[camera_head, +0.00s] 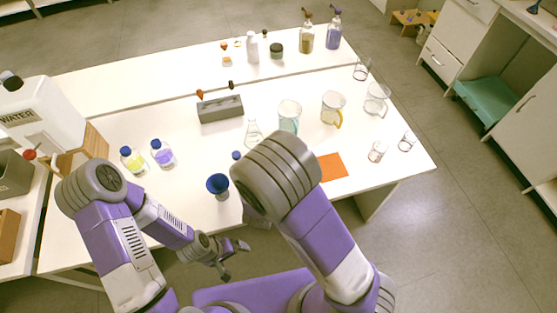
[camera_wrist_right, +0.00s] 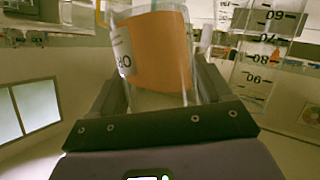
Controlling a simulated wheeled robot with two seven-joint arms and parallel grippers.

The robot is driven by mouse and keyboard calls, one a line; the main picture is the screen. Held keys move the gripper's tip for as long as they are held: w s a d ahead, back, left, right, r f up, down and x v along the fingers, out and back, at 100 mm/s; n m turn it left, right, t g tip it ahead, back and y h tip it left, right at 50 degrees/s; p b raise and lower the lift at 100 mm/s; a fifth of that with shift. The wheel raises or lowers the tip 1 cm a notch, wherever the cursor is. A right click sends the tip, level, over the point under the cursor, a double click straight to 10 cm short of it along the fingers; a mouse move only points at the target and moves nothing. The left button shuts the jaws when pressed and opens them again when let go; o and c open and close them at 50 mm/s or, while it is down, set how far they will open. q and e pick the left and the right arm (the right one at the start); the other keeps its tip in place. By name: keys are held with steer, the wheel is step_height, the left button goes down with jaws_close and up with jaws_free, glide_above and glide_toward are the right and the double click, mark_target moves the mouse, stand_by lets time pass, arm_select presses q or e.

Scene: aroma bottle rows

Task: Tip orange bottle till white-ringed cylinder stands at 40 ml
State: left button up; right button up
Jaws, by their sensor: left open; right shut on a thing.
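In the right wrist view, my right gripper (camera_wrist_right: 160,85) is shut on a clear container with an orange band (camera_wrist_right: 160,48), the orange bottle. A clear graduated cylinder (camera_wrist_right: 258,62) with marks from 60 to 90 stands beside it on the right. Its ring and liquid level cannot be made out. In the head view, my right arm hides the right gripper, and I cannot pick out the bottle or this cylinder. My left gripper (camera_head: 230,258) is open and empty in front of the table's near edge.
The white table (camera_head: 200,135) holds a blue funnel (camera_head: 218,183), yellow (camera_head: 132,160) and purple (camera_head: 162,153) liquid bottles, a grey rack (camera_head: 220,108), a beaker (camera_head: 289,115), a jug (camera_head: 332,107) and an orange mat (camera_head: 331,167). A water container (camera_head: 35,120) stands left.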

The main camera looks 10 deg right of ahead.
steer(key=shift+a+r+p, duration=0.1)
steer(key=shift+r+p, duration=0.85)
steer(key=shift+r, duration=0.1)
steer(key=shift+w+a+r+n+h+p, duration=0.1)
steer(key=shift+a+r+n+h+p, duration=0.15)
steer(key=shift+r+n+h+p, duration=0.5)
stand_by(1.1)
steer(key=shift+a+r+n+h+p, duration=0.3)
steer(key=shift+r+n+p, duration=0.35)
steer(key=shift+p, duration=0.3)
steer(key=shift+r+n+t+p, duration=0.3)
steer(key=shift+r+n+t, duration=0.1)
steer(key=shift+n, duration=0.3)
steer(key=shift+d+f+n+h+b, duration=0.3)
steer(key=shift+d+n+h+b, duration=0.1)
steer(key=shift+n+h, duration=0.25)
steer(key=shift+d+f+n+t+b, duration=0.15)
steer(key=shift+f+n+b, duration=0.3)
steer(key=shift+f, duration=0.4)
steer(key=shift+f+n+t+b, duration=0.15)
steer(key=shift+f+n+b, duration=0.25)
steer(key=shift+f, duration=0.45)
steer(key=shift+d+r+n+h+p, duration=0.1)
steer(key=shift+r+n+h+p, duration=0.3)
steer(key=shift+r+n+p, duration=0.15)
stand_by(0.5)
